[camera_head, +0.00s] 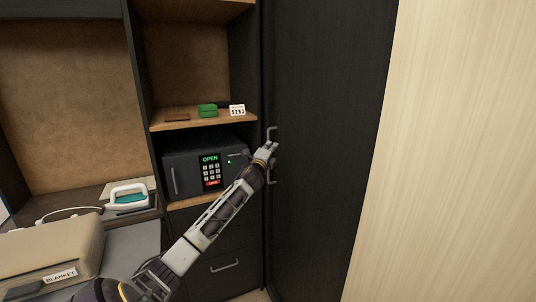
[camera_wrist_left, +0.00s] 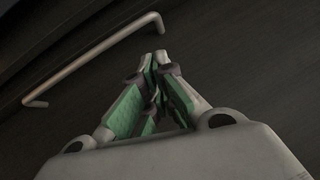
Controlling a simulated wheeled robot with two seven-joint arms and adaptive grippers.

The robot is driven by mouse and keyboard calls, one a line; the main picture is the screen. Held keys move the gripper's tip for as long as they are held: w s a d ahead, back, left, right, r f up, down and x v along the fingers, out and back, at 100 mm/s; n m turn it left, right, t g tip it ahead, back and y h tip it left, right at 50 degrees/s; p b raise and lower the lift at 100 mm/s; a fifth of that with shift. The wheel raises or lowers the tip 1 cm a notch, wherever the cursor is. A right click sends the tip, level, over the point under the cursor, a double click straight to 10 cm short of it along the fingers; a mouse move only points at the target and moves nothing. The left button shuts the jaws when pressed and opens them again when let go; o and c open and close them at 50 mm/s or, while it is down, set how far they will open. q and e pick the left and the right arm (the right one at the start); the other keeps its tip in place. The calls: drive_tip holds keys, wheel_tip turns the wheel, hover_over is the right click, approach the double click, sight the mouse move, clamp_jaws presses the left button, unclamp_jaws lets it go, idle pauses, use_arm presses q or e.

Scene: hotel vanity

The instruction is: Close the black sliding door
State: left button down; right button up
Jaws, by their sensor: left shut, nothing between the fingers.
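The black sliding door (camera_head: 325,130) is a tall dark panel right of the shelves in the head view. The shelves and safe to its left are uncovered. A grey bar handle (camera_head: 271,181) stands upright near the door's left edge. My left gripper (camera_head: 269,146) is at the handle's height and hides its middle. In the left wrist view the handle (camera_wrist_left: 95,57) runs slanted to the upper left of the gripper (camera_wrist_left: 158,55). The fingers are shut with nothing between them, close to the dark surface. The handle lies beside the fingers, not between them. My right gripper is not in view.
A black safe (camera_head: 182,173) sits on a shelf left of the door, under a wooden shelf (camera_head: 180,124) with small items. A drawer with a handle (camera_head: 225,265) is below. A steam iron (camera_head: 129,195) and a blanket bag (camera_head: 50,255) are at left. A pale wall (camera_head: 450,150) is at right.

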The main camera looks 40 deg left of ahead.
use_arm(q)
drive_tip(key=shift+b+v, duration=0.3)
drive_tip(key=shift+v, duration=1.65)
